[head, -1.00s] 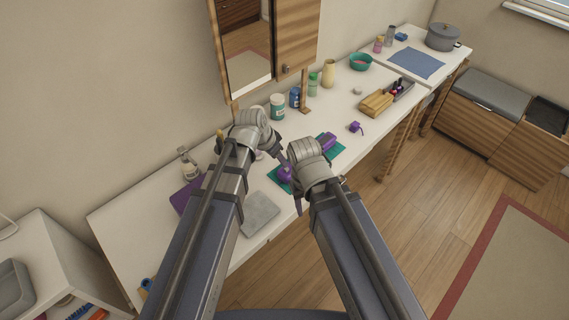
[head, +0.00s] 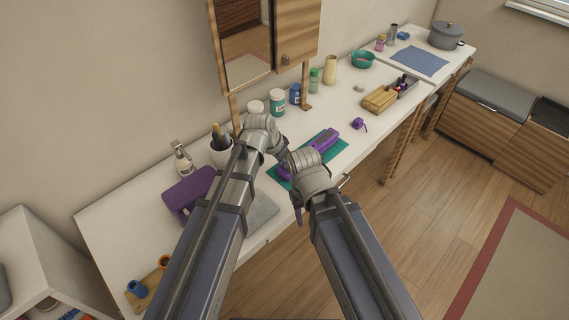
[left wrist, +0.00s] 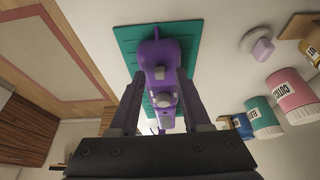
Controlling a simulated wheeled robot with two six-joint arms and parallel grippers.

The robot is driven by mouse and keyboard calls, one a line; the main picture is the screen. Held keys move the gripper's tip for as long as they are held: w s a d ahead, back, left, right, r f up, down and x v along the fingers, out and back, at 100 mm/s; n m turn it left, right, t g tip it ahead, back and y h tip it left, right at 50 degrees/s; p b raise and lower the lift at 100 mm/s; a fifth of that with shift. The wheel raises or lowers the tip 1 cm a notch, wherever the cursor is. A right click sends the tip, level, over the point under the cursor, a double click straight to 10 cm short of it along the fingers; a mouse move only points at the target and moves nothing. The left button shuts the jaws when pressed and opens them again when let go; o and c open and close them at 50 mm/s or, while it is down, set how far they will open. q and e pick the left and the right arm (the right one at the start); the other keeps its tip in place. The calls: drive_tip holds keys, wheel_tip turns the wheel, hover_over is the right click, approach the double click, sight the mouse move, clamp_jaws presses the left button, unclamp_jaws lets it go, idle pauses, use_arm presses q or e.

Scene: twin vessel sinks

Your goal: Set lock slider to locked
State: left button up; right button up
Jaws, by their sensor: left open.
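A purple tool (head: 325,142) lies on a green mat (head: 340,150) on the white counter, partly hidden by my arms in the head view. In the head view my left gripper (head: 282,155) is mostly hidden near the mat. My right gripper (head: 298,212) is at the counter's front edge, its jaws unclear.
Several bottles and jars, including a teal jar (head: 277,103), stand along the wall under the mirror cabinet (head: 297,30). A purple box (head: 185,190) and a grey slab (head: 262,212) lie left of the mat. A small purple item (head: 359,125) lies to its right.

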use_arm(q)
clamp_jaws()
idle(1.3)
